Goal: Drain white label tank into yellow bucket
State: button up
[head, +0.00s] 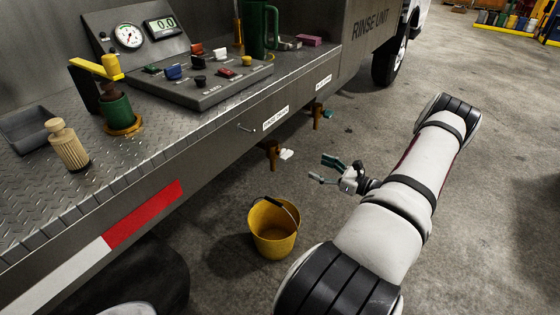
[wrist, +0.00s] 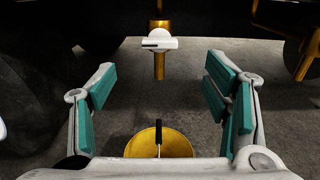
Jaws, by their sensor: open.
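A brass drain valve (head: 271,152) with a white handle (head: 287,154) hangs under the truck deck's side. In the wrist view its white handle (wrist: 157,43) lies crosswise on the brass spout (wrist: 159,66). A white label (head: 275,118) is on the side panel above it. The yellow bucket (head: 270,240) stands upright on the floor below this valve, its dark bail up at the rim; I cannot tell if it is exactly under the spout. The bucket (wrist: 140,148) also shows low in the wrist view. My gripper (head: 327,170) is open and empty, right of the valve, facing it, not touching.
The deck above carries a control panel (head: 205,88), a yellow lever (head: 95,66) and a wooden bottle (head: 68,146). The concrete floor around the bucket is clear.

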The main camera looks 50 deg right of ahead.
aim_at(290, 155)
jog(key=w, duration=0.4)
jog(key=w+b, duration=0.1)
jog(key=w, duration=0.4)
jog(key=w+a, duration=0.1)
jog(key=w, duration=0.3)
jog(key=shift+w+b, duration=0.3)
jog(key=shift+b, duration=0.05)
jog(key=shift+c, duration=0.6)
jog(key=c, duration=1.1)
